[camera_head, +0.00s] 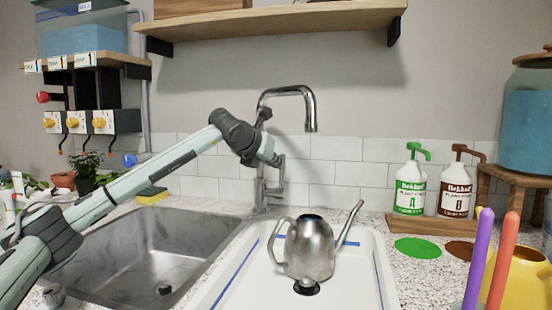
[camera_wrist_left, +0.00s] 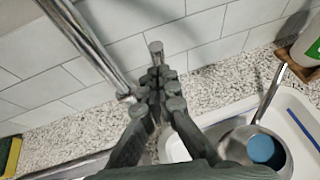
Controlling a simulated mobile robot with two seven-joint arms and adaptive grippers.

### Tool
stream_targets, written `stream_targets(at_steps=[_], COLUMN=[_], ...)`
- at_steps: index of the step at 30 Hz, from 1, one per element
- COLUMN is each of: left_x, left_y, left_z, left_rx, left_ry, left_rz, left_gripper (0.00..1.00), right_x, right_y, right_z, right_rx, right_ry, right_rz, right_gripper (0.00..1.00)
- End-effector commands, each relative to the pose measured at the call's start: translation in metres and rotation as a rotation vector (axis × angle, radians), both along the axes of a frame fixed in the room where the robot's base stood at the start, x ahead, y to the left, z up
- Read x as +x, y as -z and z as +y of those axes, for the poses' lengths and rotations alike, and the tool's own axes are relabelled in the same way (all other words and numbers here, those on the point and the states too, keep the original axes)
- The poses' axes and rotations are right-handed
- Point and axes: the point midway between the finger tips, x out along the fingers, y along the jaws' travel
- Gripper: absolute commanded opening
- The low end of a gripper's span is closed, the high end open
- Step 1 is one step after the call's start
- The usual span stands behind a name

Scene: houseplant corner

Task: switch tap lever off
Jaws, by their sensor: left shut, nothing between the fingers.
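The chrome tap (camera_head: 312,108) stands behind the sinks with its spout bent to the right. Its lever (camera_head: 281,168) stands upright on the right side of the tap's base. My left gripper (camera_head: 275,160) is shut and empty, close by the lever. In the left wrist view, the closed fingertips (camera_wrist_left: 158,82) lie just below the lever's metal end (camera_wrist_left: 155,47), right of the tap post (camera_wrist_left: 85,40). I cannot tell whether they touch it. No water shows below the spout. My right gripper is not in view.
A metal watering can (camera_head: 310,252) stands in the white basin (camera_head: 225,290), below the spout. The steel sink (camera_head: 150,250) is empty. Pump bottles A (camera_head: 410,190) and B (camera_head: 455,190) stand on a wooden board at the right. A yellow sponge (camera_head: 152,195) lies behind the sink.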

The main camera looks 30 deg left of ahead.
Motion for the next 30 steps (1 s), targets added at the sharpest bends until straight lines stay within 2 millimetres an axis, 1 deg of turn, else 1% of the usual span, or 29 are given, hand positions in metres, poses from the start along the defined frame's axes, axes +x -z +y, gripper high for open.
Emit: stream_targets(at_steps=[3,12,15,19,23,30], left_x=[0.005,0.006,0.009,0.019,0.021,0.021], left_y=[0.000,0.000,0.000,-0.003,-0.006,-0.008], left_z=[0.000,0.000,0.000,0.001,0.003,0.004], left_rx=[0.001,0.000,0.000,-0.001,0.001,0.002], left_ry=[0.000,0.001,0.001,0.000,0.000,-0.003], left_rz=[0.000,0.000,-0.001,0.000,-0.005,-0.009], left_gripper=[0.00,0.00,0.00,0.00,0.00,0.00], right_x=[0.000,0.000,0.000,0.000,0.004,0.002], right_y=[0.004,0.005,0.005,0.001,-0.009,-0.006], right_z=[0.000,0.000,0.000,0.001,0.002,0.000], right_rx=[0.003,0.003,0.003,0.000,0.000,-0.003], right_ry=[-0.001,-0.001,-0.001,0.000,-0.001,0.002], right_rz=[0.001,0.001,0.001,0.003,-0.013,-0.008], right_gripper=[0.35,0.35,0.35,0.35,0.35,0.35])
